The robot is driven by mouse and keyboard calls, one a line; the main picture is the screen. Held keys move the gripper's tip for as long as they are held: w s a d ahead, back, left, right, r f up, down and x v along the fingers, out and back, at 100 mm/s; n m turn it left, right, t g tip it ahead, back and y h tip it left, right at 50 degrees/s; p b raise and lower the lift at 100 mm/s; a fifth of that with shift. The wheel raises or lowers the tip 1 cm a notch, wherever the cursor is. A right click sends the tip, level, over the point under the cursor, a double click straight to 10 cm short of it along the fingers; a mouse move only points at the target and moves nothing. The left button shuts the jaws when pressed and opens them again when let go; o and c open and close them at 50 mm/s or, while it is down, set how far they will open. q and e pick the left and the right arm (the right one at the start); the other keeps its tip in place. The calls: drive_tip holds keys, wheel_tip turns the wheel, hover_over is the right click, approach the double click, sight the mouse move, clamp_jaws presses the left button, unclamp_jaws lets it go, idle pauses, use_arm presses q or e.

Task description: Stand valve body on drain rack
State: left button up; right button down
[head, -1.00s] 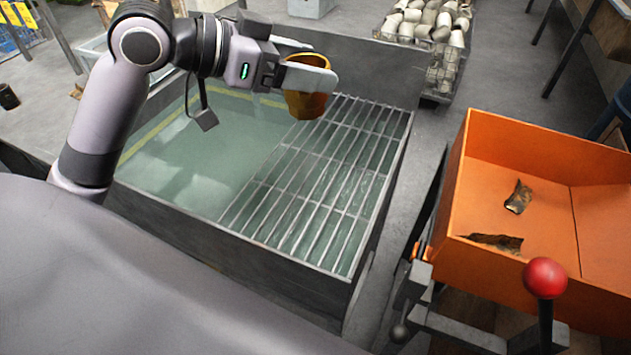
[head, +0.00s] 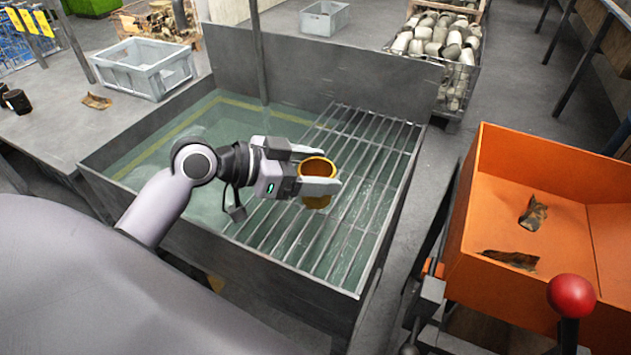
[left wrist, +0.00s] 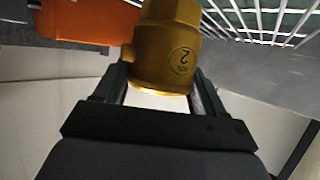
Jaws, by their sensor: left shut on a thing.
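The valve body (head: 317,168) is a gold, brass-like hollow piece with a round opening facing up. My left gripper (head: 318,180) is shut on it, one finger on each side. In the head view it is over the drain rack (head: 372,180), a grid of metal bars across the right part of the water tank. Whether the valve body touches the bars cannot be told. In the left wrist view the valve body (left wrist: 166,50) sits between the fingers, with a round mark and a digit on its side. My right gripper is not in view.
The tank (head: 185,135) holds greenish water left of the rack, with a tall back wall (head: 330,80). An orange bin (head: 560,180) with dark scraps stands at right, near a red-knobbed lever (head: 571,297). A wire basket (head: 450,60) of metal parts stands behind. The rack's other bars are clear.

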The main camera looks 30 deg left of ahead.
use_arm(q)
drive_tip(key=shift+f, duration=1.35)
drive_tip(key=shift+f, duration=0.2)
drive_tip(key=o, duration=1.4)
drive_tip(key=shift+c, duration=0.2)
drive_tip(key=shift+r, duration=0.15)
drive_tip(key=b+v, duration=0.1)
drive_tip(key=v, duration=1.1)
drive_tip(key=shift+b, duration=0.3)
drive_tip(key=shift+r, duration=0.1)
